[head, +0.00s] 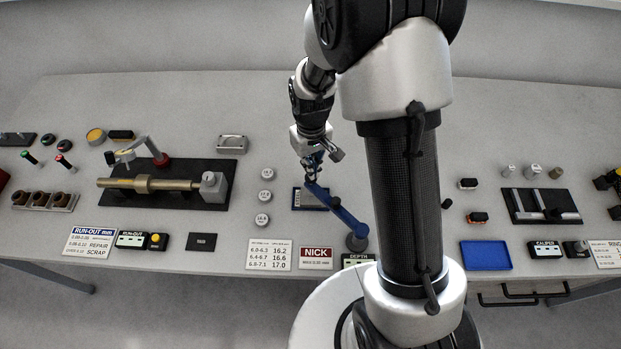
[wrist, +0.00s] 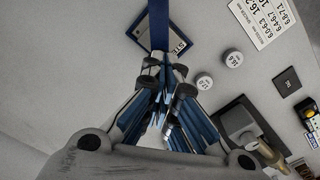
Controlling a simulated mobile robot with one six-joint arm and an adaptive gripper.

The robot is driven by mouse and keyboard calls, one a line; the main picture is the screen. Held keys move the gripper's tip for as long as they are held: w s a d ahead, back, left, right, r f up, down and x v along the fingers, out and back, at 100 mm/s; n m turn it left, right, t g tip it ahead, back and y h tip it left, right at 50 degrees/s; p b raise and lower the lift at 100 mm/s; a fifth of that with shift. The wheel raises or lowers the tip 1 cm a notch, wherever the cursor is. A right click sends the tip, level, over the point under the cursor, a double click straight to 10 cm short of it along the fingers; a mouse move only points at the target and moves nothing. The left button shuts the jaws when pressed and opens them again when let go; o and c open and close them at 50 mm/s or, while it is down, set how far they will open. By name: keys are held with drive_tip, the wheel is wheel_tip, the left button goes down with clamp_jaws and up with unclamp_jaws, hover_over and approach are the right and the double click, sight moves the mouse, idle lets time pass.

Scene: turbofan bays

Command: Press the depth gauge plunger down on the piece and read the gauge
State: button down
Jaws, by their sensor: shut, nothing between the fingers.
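The depth gauge (head: 337,209) is a blue arm on a round dark post at the front middle of the bench. Its far end reaches over a small dark-framed plate (head: 304,200). My gripper (head: 313,176) is shut and empty, pointing down at that far end. In the wrist view the fingertips (wrist: 165,66) overlap the end of the blue arm (wrist: 158,24), beside the framed plate (wrist: 179,45). I cannot tell whether they touch the arm. The plunger and any piece under it are hidden. The DEPTH display (head: 357,260) is partly cut off by my arm, its reading illegible.
Several round weights (head: 266,195) stand left of the gauge. A run-out fixture with a brass shaft (head: 150,184) is farther left. A NICK sign (head: 316,257) and number card (head: 270,254) lie in front. A blue tray (head: 486,255) is at right.

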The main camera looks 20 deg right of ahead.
drive_tip(key=shift+f, duration=0.15)
idle(0.3)
drive_tip(key=shift+f+b, duration=2)
drive_tip(key=shift+f, duration=0.55)
drive_tip(key=shift+s+f, duration=0.1)
drive_tip(key=shift+s, duration=0.05)
idle(0.4)
drive_tip(key=shift+r+p, duration=3.05)
drive_tip(key=shift+r, duration=1.3)
